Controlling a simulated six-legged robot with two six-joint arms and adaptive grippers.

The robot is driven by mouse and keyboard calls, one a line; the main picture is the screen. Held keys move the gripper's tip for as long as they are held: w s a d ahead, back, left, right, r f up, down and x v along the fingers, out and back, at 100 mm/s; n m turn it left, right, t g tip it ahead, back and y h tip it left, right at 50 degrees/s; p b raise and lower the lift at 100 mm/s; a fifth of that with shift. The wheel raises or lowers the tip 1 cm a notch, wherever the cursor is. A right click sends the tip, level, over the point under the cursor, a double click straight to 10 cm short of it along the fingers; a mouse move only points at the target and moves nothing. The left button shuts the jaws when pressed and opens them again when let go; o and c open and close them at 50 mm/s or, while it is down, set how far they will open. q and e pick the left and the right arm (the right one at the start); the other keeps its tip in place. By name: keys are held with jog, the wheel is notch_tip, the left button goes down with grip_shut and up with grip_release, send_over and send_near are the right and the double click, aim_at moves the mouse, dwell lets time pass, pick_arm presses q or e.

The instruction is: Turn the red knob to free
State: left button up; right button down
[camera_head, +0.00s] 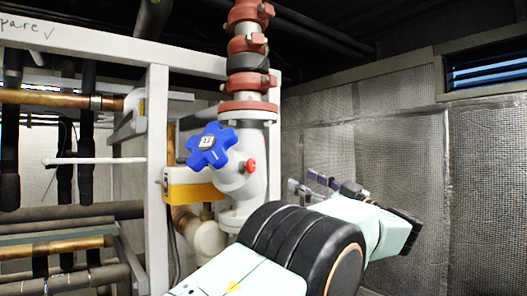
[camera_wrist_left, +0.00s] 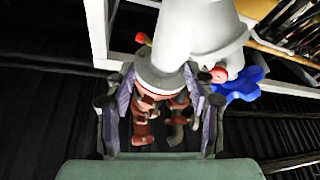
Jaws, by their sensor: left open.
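The red knob (camera_head: 250,166) is small and sits on the side of the white valve body (camera_head: 238,182), right of the blue handwheel (camera_head: 209,146). In the left wrist view a red knob (camera_wrist_left: 219,74) shows next to the blue handwheel (camera_wrist_left: 240,87). A second small orange-red knob (camera_wrist_left: 142,38) shows on the other side of the white pipe there. My left gripper (camera_head: 308,186) is open and empty, right of the valve and apart from the red knob. In the left wrist view its fingers (camera_wrist_left: 160,90) are spread, with the pipe and flange seen between them. My right gripper is not in view.
A red-flanged vertical pipe (camera_head: 249,60) rises above the valve. A yellow box (camera_head: 192,184) sits behind the handwheel. A white frame post (camera_head: 157,180) and copper and black pipes (camera_head: 60,249) stand at left. Mesh wall panels (camera_head: 375,140) are behind my gripper, with open room before them.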

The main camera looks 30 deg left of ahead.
aim_at(253, 167)
pick_arm(q)
jog(key=s+r+n+g+h, duration=0.3)
jog(key=s+r+g, duration=0.1)
jog(key=s+g, duration=0.25)
jog(key=shift+m+h, duration=0.3)
jog(key=shift+m, duration=0.1)
jog(key=a, duration=0.2)
jog(key=s+a, duration=0.1)
jog(key=a, duration=0.2)
jog(key=s+a, duration=0.1)
jog(key=a, duration=0.1)
jog(key=shift+s+a+p, duration=0.15)
jog(key=shift+p, duration=0.15)
jog(key=shift+a, duration=0.2)
jog(key=c, duration=0.4)
jog(key=shift+f, duration=0.1)
grip_shut()
